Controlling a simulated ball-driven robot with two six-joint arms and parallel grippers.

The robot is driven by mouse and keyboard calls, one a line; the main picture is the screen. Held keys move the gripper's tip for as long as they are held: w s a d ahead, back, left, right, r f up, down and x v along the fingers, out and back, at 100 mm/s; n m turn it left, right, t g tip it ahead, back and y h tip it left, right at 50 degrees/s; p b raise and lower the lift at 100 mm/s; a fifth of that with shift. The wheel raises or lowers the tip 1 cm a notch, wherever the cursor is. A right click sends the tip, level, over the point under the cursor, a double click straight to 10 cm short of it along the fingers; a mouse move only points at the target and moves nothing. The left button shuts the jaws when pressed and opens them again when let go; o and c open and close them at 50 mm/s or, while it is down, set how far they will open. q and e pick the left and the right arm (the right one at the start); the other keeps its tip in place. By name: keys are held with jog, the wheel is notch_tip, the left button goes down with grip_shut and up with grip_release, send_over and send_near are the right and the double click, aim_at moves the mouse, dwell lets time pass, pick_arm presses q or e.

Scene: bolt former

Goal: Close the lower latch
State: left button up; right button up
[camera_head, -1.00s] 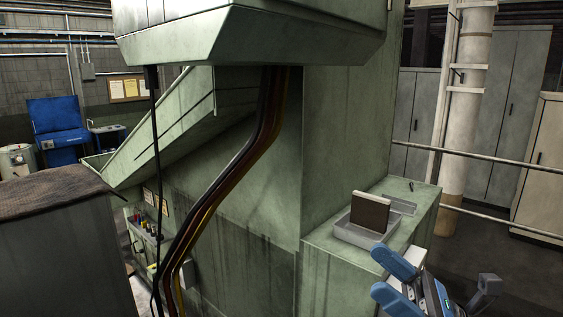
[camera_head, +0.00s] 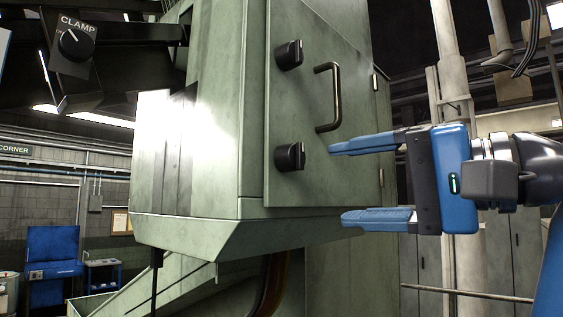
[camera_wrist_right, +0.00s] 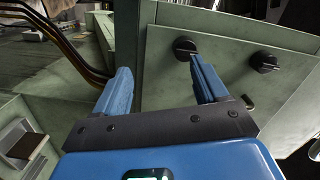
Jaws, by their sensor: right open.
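The lower latch (camera_head: 290,157) is a black knob near the left edge of the green cabinet door (camera_head: 345,175). The upper latch (camera_head: 289,54) is a similar knob above it. My right gripper (camera_head: 340,183) is open and empty, pointing left. Its upper finger is near the lower latch's height, to its right; its lower finger is by the cabinet's bottom edge. In the right wrist view, the lower latch (camera_wrist_right: 185,46) appears just beyond the right finger of my gripper (camera_wrist_right: 158,63), and the upper latch (camera_wrist_right: 264,61) farther right. My left gripper is not in view.
A bar handle (camera_head: 330,97) stands out from the door right of the latches. A CLAMP selector knob (camera_head: 74,43) is at upper left. Cables (camera_wrist_right: 65,45) run beside the cabinet in the wrist view. A grey tray (camera_wrist_right: 14,137) lies lower left there.

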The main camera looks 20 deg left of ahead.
aim_at(303, 156)
jog(key=shift+t, duration=0.8)
jog(key=a+r, duration=0.1)
jog(key=a, duration=0.1)
jog(key=a+r+p, duration=0.1)
jog(key=a, duration=0.1)
jog(key=w+a+r+p, duration=0.1)
jog(key=a, duration=0.2)
jog(key=shift+w+r, duration=0.1)
jog(key=shift+r, duration=0.3)
jog(key=shift+f+m, duration=0.2)
jog(key=shift+m, duration=0.1)
jog(key=m+b, duration=0.1)
jog(key=m, duration=0.1)
jog(key=shift+m, duration=0.3)
jog(key=shift+d+m+b, duration=0.2)
jog(key=shift+m+b, duration=0.2)
jog(key=shift+m, duration=1.8)
jog(key=shift+a+r+m, duration=0.1)
jog(key=shift+a+m, duration=0.05)
jog(key=shift+m, duration=1.25)
